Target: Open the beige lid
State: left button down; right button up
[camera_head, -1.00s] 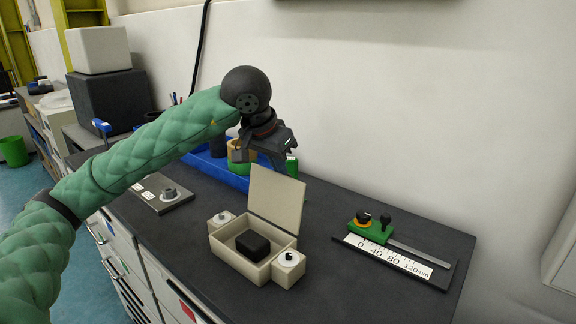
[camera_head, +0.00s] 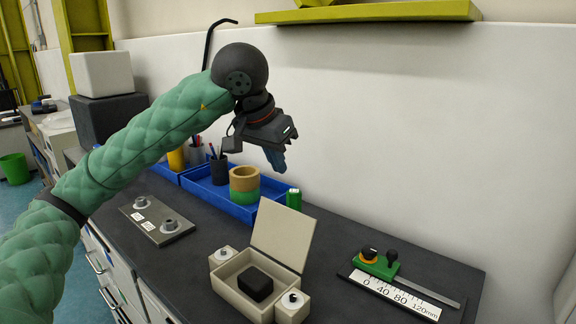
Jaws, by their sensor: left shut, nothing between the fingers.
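The beige lid (camera_head: 284,236) stands raised, tilted slightly back, at the rear edge of the beige box (camera_head: 238,295). The box is open at the top and a black block (camera_head: 256,283) lies inside it. A small beige block with a knob stands at each side, the left one (camera_head: 223,257) and the right one (camera_head: 292,305). My left gripper (camera_head: 277,160) is shut and empty, above and behind the lid, apart from it. My right gripper is not in view.
A blue tray (camera_head: 215,196) behind holds a dark pen cup (camera_head: 219,171) and a tan and green ring stack (camera_head: 244,185). A grey plate with knobs (camera_head: 157,222) lies left. A green slider with a scale (camera_head: 395,290) lies right. A yellow-green shelf (camera_head: 370,12) hangs above.

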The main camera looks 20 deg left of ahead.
aim_at(283, 233)
jog(key=k+j, duration=0.25)
jog(key=k, duration=0.2)
jog(key=k+j, duration=0.25)
jog(key=k, duration=0.25)
jog(key=k+j, duration=0.25)
jog(key=k, duration=0.2)
